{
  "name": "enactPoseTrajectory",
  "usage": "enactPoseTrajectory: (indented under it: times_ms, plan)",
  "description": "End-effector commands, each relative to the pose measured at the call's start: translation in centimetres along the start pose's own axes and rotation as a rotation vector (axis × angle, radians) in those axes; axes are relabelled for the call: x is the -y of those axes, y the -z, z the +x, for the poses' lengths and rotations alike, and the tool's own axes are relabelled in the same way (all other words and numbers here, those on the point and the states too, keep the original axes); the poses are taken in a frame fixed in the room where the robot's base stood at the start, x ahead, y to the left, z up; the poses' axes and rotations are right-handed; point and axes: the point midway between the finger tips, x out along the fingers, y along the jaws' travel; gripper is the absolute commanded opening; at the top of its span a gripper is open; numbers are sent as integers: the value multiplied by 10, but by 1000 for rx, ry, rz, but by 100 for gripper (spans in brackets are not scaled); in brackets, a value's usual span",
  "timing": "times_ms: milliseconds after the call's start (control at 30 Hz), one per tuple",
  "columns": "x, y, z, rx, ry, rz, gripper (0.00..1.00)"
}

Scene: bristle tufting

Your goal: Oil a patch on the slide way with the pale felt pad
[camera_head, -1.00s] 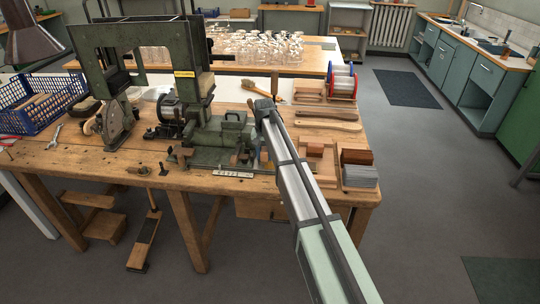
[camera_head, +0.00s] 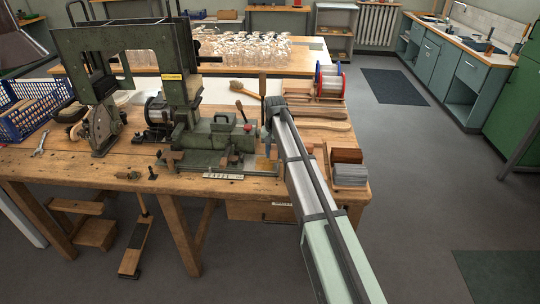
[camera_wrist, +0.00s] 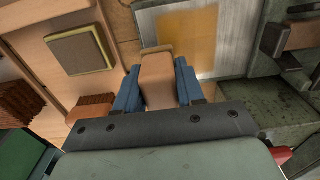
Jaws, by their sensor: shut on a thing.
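My gripper (camera_wrist: 158,82) is shut on a tan block (camera_wrist: 157,92), held between its blue fingers in the wrist view. In the head view my arm hides the gripper's tips, beside the green machine (camera_head: 218,142).
A square olive pad (camera_wrist: 80,52) sits in a wooden tray left of my gripper. Brown bristles (camera_wrist: 20,100) lie further left. In the head view, a tray with grey bristles (camera_head: 350,175) stands right of my arm, wooden brush handles (camera_head: 318,125) behind. Machine parts (camera_wrist: 295,35) crowd the right.

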Motion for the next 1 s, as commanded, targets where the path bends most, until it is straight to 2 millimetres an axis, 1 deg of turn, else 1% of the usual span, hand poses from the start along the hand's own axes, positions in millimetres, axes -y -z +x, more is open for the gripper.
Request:
enactPoseTrajectory:
  times_ms: [33, 600, 767, 1000]
  plan:
    - [0, 1, -8, -2, 0, 0, 10]
    - [0, 1, -58, -1, 1, 0, 10]
    - [0, 0, -65, -1, 0, 0, 10]
    - [0, 0, -66, 0, 0, 0, 10]
